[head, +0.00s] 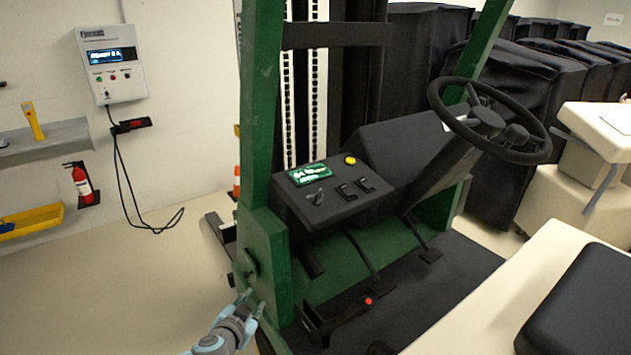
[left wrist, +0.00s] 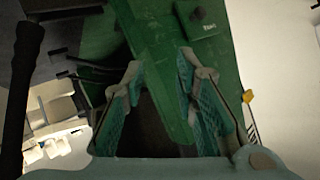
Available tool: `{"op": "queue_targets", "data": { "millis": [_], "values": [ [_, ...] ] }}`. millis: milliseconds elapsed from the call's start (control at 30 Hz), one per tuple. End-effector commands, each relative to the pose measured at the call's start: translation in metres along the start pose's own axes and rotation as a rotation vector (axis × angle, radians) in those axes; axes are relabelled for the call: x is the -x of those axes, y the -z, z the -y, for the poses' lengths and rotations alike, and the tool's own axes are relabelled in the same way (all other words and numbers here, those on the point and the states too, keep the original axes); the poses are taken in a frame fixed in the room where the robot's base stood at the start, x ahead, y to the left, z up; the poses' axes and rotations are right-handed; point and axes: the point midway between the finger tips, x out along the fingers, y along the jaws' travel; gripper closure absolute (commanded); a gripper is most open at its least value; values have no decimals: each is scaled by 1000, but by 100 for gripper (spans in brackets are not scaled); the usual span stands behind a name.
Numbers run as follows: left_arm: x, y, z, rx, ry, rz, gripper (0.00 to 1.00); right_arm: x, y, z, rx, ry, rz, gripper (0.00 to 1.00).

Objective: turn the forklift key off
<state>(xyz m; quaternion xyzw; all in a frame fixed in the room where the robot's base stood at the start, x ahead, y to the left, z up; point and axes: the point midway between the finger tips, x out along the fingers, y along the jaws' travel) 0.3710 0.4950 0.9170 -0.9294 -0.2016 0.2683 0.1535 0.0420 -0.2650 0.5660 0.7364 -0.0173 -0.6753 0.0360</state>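The green forklift (head: 262,120) fills the middle of the head view. Its black dash (head: 345,200) carries a lit green display, a yellow button and small dark levers. I cannot make out the key for certain. My left gripper (head: 252,300) is low beside the green side plate (head: 265,250). In the left wrist view its fingers (left wrist: 160,68) are apart, with no object visibly gripped. My right gripper is not in view.
A steering wheel (head: 490,120) stands at the upper right. A red-tipped lever (head: 350,308) rises near the dark floor mat (head: 450,275). A beige body with a black seat (head: 585,310) is at lower right. Black covered carts stand behind. Floor at left (head: 110,290) is clear.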

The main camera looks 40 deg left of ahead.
Motion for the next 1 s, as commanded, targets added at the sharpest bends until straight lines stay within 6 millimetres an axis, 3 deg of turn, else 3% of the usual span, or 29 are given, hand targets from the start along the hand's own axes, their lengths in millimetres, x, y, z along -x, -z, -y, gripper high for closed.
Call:
{"op": "queue_targets", "data": {
  "millis": [33,100,200,233,300,367,500,800,1000],
  "values": [
    [27,81,13,26,-8,-131,73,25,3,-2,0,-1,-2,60],
    [63,160,16,83,-36,-290,73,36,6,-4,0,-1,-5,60],
    [107,228,12,155,-91,-442,73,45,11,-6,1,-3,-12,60],
    [116,240,10,170,-105,-470,73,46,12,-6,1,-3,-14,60],
    [128,256,8,196,-125,-508,73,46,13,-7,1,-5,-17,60],
    [127,261,7,204,-128,-520,73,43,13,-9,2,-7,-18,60],
    [104,272,4,212,-129,-524,73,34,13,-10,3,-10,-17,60],
    [38,314,-2,211,-132,-518,73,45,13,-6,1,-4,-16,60],
    [13,327,-5,208,-134,-518,73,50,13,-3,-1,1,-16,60]
  ]
}}
